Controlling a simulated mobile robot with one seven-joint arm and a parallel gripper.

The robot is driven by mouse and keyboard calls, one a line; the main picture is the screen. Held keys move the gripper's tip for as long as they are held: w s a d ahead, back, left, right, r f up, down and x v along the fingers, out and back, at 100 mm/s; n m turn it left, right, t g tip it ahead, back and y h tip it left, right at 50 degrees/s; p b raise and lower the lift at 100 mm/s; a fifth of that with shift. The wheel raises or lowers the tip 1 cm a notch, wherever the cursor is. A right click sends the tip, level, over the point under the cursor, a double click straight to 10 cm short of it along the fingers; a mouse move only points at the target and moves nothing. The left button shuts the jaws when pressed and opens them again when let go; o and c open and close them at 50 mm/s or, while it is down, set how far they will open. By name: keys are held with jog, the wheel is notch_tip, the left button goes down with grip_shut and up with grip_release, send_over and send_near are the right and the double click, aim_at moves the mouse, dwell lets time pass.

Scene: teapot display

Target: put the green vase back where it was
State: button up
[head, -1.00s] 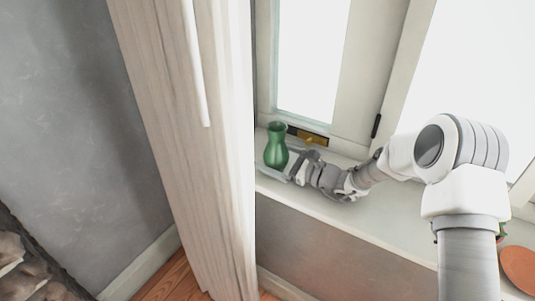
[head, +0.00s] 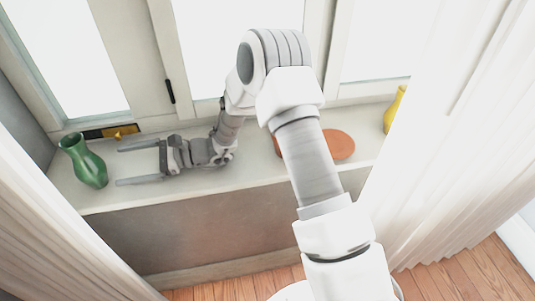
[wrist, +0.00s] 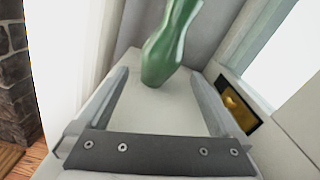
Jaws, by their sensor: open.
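The green vase (head: 84,162) stands on the left end of the white window sill, near the corner. In the head view it looks upright, its apparent lean matching the camera's tilt. My gripper (head: 119,165) is open and empty, just to the right of the vase, with its two fingers pointing at it. In the wrist view the vase (wrist: 170,48) is ahead of the fingertips and apart from them, with its top cut off by the frame. Bare sill shows between the fingers.
A gold object on a dark plate (head: 119,132) sits by the window frame behind the vase; it shows in the wrist view too (wrist: 238,106). An orange round thing (head: 340,144) and a yellow vase (head: 394,110) are farther right on the sill. Pale curtains (head: 455,140) flank the window.

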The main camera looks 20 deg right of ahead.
jog(key=s+d+r+n+g+h, duration=0.3)
jog(key=s+d+r+n+h, duration=0.6)
jog(key=s, duration=0.3)
jog(key=s+d+r+n+t+h, duration=0.2)
jog(key=s+d+h, duration=0.1)
jog(key=d, duration=0.5)
jog(key=s+d+r+n+t+h, duration=0.2)
jog(key=s+d+t+h, duration=0.1)
jog(key=d, duration=0.6)
jog(key=s+d+r+n+t+h, duration=0.2)
jog(key=s+d, duration=0.3)
jog(key=d, duration=0.3)
jog(key=shift+s+d+r+t+h, duration=0.2)
jog(key=shift+s+r+t+h, duration=0.15)
jog(key=shift+r+t+h, duration=0.2)
notch_tip(320, 180, up, 13)
jog(key=p, duration=1.3)
